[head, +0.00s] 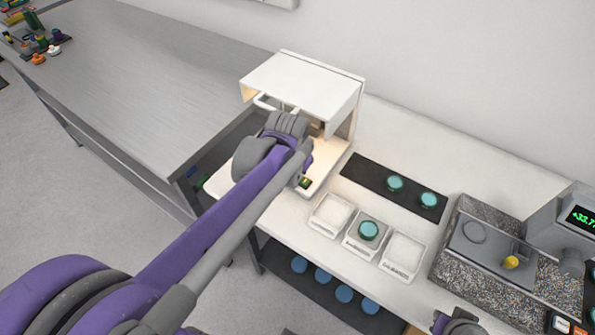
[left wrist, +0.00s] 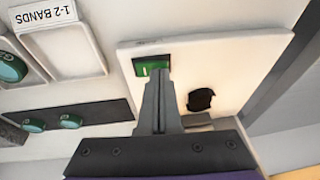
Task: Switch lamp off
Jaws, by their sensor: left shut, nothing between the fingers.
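The lamp is a white hooded box (head: 300,85) on the bench with warm light glowing beneath its hood. A green rocker switch (head: 305,183) is set in the front of its white base; it also shows in the left wrist view (left wrist: 152,63). My left gripper (left wrist: 158,74) is shut and empty, its fingertips at the switch's near edge and overlapping it in that view. I cannot tell whether they touch it. In the head view my left arm hides part of the base and the fingertips. My right gripper (head: 457,322) is only partly in view at the bottom edge.
Several teal-topped round pieces stand on a black strip (head: 365,176) and in white trays (head: 404,256) right of the lamp. A granite block (head: 450,265) with a digital readout (head: 580,217) stands farther right. An open-topped gap lies left of the lamp. A dark round patch (left wrist: 200,100) shows beside the switch.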

